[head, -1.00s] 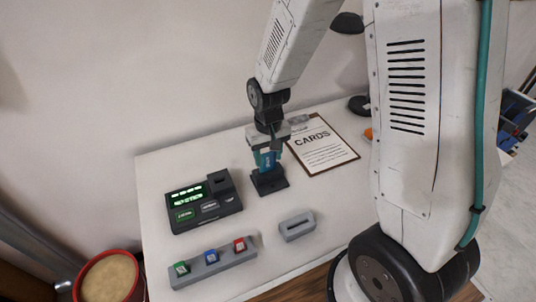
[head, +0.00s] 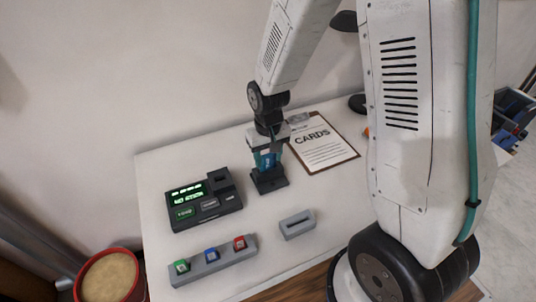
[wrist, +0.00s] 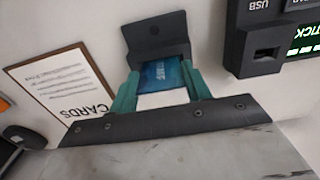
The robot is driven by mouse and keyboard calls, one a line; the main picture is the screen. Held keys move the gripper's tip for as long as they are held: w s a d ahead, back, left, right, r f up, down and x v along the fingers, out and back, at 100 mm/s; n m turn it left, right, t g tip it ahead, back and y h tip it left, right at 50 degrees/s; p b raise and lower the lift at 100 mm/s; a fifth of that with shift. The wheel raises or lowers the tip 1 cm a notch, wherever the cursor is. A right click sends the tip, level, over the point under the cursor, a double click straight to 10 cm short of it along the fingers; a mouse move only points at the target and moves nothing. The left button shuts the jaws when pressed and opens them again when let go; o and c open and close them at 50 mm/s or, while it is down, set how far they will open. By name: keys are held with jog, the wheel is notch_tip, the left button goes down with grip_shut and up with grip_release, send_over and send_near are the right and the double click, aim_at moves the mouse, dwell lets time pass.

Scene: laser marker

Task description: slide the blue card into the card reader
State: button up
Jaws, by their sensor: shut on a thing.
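The blue card (wrist: 162,74) is held between the teal fingers of my gripper (wrist: 165,87) in the wrist view. In the head view my gripper (head: 267,164) is over a small black block (head: 270,181), which looks like the card reader. The card (head: 269,160) shows blue between the fingers, upright above the block. In the wrist view the card's far edge meets the black block (wrist: 155,34). How deep the card sits in it is hidden.
A black console (head: 204,203) with green displays stands left of the block. In front are a grey strip with coloured keys (head: 212,262) and a grey slotted block (head: 297,224). A "CARDS" clipboard (head: 325,150) lies behind right. White table is clear between.

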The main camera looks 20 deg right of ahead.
jog(key=shift+f, duration=0.3)
dwell(0.9)
jog(key=o, duration=1.1)
notch_tip(320, 180, up, 14)
jog(key=shift+f, duration=0.1)
dwell(0.6)
